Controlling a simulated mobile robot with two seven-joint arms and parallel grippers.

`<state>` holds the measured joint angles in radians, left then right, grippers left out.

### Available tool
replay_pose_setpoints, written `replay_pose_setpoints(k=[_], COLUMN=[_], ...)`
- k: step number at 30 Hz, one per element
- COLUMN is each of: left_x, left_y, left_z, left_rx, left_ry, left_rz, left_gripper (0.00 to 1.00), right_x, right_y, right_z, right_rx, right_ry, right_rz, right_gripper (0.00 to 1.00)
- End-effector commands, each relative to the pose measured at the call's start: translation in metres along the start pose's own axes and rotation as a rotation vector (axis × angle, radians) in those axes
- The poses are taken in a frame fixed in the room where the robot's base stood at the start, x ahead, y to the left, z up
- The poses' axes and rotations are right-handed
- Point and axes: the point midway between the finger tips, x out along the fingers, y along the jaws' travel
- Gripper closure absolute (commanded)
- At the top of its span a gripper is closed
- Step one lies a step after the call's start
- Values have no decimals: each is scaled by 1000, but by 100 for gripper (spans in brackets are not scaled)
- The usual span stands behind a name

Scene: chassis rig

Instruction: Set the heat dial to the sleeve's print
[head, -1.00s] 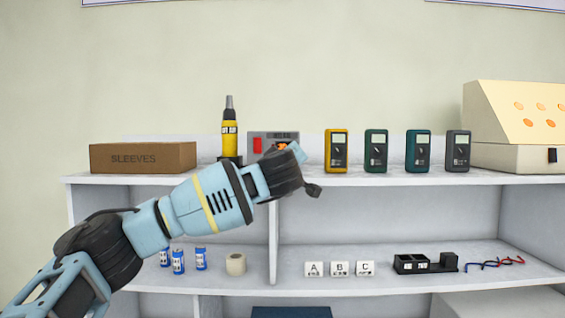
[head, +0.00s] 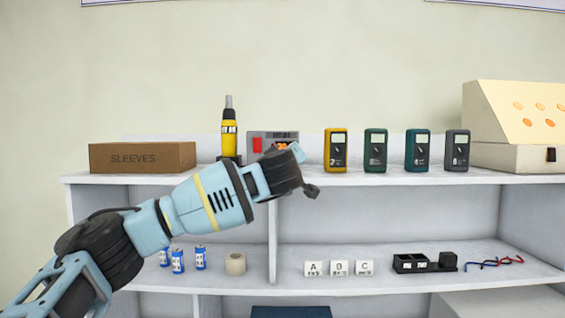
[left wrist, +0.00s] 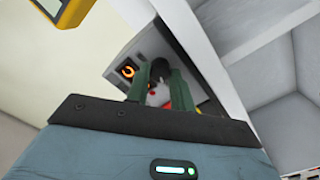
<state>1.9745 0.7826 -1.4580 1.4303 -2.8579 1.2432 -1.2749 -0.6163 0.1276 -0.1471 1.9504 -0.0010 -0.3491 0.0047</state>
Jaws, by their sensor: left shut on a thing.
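The heat unit (head: 284,135) is a grey box with a red switch and an orange display, on the upper shelf. My left gripper (head: 283,170) is in front of it and hides most of its face, including the dial. In the left wrist view the green fingers of my left gripper (left wrist: 160,78) are shut on the dark heat dial (left wrist: 159,70) on the unit's panel. A glowing orange display (left wrist: 128,71) shows beside the dial; its reading is unclear. The brown box marked SLEEVES (head: 142,158) stands at the left. No sleeve print is readable.
A yellow heat tool (head: 229,138) stands left of the unit. Several meters stand to the right, the yellow one (head: 336,150) nearest. The lower shelf holds blue cylinders (head: 177,261), a tape roll (head: 235,264) and lettered cards (head: 339,268).

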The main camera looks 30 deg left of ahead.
Motion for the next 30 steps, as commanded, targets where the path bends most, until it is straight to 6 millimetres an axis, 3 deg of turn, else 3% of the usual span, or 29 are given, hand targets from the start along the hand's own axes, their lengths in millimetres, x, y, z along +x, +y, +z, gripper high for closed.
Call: replay_pose_setpoints(k=[30], left_x=[0], left_y=[2], left_z=[0], left_rx=[889], left_ry=[-10], left_rz=[-8], left_gripper=[100], right_x=[0], right_y=[0], right_z=[0], right_rx=[0], right_ry=[-1], right_rz=[0], right_gripper=[100])
